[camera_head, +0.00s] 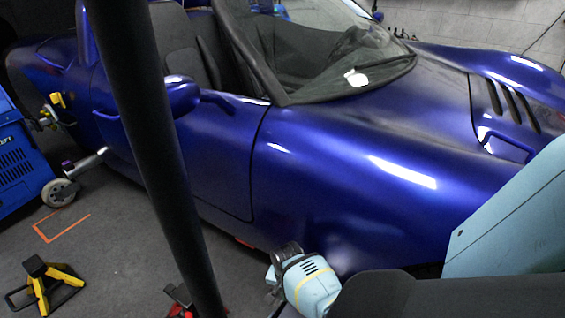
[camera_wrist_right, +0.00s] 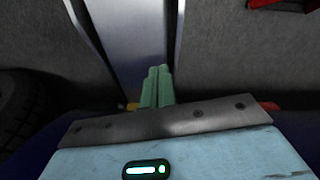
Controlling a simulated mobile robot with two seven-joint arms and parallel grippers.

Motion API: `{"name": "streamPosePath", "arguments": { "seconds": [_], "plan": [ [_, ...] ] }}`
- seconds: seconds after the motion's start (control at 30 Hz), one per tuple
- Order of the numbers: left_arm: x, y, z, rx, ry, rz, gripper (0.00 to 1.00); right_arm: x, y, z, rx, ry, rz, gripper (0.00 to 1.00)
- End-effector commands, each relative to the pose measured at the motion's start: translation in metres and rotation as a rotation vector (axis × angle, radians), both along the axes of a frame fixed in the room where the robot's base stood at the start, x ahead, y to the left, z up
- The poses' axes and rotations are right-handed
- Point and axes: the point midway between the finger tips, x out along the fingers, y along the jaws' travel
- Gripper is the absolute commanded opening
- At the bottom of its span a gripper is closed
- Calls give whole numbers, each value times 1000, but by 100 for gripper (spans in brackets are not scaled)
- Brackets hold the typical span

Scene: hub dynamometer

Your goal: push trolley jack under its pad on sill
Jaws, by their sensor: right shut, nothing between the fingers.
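The blue car (camera_head: 330,190) fills the middle of the head view, its lower sill edge running behind the dark pole. A small red piece (camera_head: 243,242) shows under that edge; I cannot tell if it is the pad. A red and black thing (camera_head: 180,296), perhaps the trolley jack, is mostly hidden by the pole and cut off at the bottom edge. My right wrist is low beside the car; its fingertips are hidden in the head view. In the right wrist view my right gripper (camera_wrist_right: 157,88) has its green fingers together, empty, in front of a grey metal strip (camera_wrist_right: 130,35).
A yellow and black axle stand (camera_head: 48,284) is on the grey floor at left. A blue wheeled machine (camera_head: 15,160) stands by the car's rear. The dark pole (camera_head: 155,130) crosses the view. A tyre (camera_wrist_right: 18,115) is left and a red part (camera_wrist_right: 285,4) top right in the wrist view.

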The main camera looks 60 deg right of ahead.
Motion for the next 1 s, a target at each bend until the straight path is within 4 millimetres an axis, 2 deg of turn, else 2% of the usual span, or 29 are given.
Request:
{"name": "streamPosePath", "arguments": {
  "seconds": [0.27, 0.47, 1.0],
  "plan": [
    [-2, 0, -2, 1, 5, 0, 36, 0, 0, -3, 2, 1, -5, 0],
    [-5, 1, -13, 1, 18, -1, 36, 0, 0, -20, 1, 3, -4, 0],
    [-11, 1, -70, 1, 62, 0, 36, 0, 0, -106, 1, 3, -4, 0]
  ]
}}
